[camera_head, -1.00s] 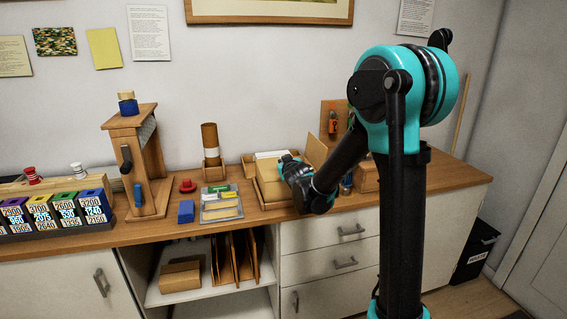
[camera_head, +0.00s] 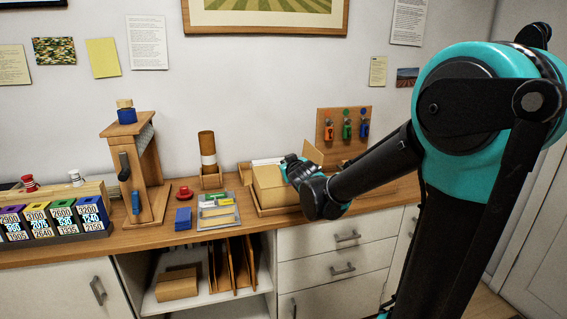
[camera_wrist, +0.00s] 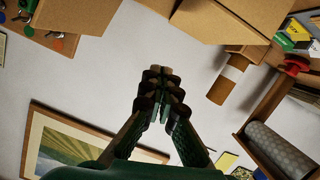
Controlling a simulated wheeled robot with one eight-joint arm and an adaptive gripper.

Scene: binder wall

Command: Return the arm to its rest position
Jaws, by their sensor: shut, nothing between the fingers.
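My arm (camera_head: 380,170) reaches in from the right of the head view, over the counter. Its wrist end is in front of the cardboard box in the wooden tray, and the fingertips are hidden there. In the wrist view my gripper (camera_wrist: 160,80) is shut and empty, its fingertips together in front of the pale wall. The cardboard box (camera_head: 268,188) lies close behind the wrist in the head view. I cannot tell whether they touch.
A pegboard (camera_head: 344,122) with coloured tags stands behind the arm. A cardboard tube (camera_head: 208,152), a wooden press (camera_head: 130,160) and a tray of labels (camera_head: 217,211) stand to the left on the counter (camera_head: 60,248). A picture frame (camera_wrist: 75,140) hangs on the wall.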

